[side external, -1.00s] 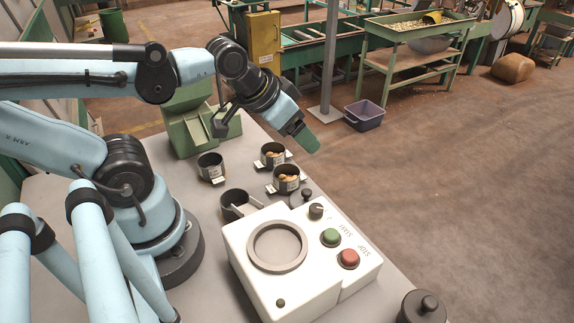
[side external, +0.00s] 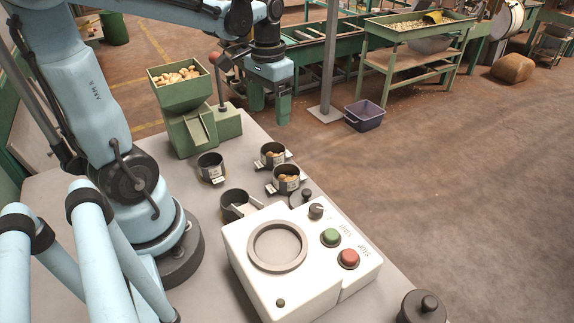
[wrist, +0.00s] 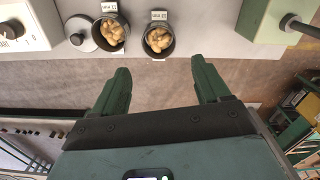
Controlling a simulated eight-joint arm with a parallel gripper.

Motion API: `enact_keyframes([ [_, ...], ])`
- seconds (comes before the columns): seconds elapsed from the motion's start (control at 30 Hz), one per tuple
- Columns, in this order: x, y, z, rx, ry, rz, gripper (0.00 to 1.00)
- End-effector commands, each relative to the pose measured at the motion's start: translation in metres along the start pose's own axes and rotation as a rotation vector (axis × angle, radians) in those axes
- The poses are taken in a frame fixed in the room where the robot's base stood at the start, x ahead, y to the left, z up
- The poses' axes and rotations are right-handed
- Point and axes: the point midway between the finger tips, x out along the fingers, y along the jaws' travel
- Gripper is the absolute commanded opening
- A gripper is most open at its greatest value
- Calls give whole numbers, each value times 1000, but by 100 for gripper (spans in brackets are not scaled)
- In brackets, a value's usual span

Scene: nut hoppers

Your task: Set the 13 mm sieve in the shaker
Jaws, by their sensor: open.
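The shaker (side external: 247,276) is a white box with a round grey ring seat (side external: 254,262) on top, empty in the side view. Two dark cups without visible nuts stand behind it, one near the shaker (side external: 232,208) and one further back (side external: 208,172). Two dark cups hold nuts, a far one (side external: 267,160) and a near one (side external: 284,187); both show in the wrist view, left (wrist: 112,46) and right (wrist: 160,54). Tags are too small to read surely, so I cannot tell which is the 13 mm sieve. My gripper (side external: 271,108) is open and empty, beyond the table's back edge; its fingers (wrist: 161,72) point down.
A green hopper (side external: 180,97) full of nuts stands at the table's back left. A round lid with a dark knob (wrist: 82,36) lies by the cups. The shaker has a dial (side external: 316,211), a green button (side external: 330,237) and a red button (side external: 348,259). A dark lidded pot (side external: 422,308) stands front right.

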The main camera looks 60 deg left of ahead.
Motion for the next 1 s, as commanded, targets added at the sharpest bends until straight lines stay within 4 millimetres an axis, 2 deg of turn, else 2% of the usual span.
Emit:
enact_keyframes([
  [0.33, 46, 0, 0, 1, 3, -1, 75],
  [0.73, 68, 1, 0, 1, 3, -1, 75],
  [1.0, 99, 2, 0, 1, 4, 0, 75],
])
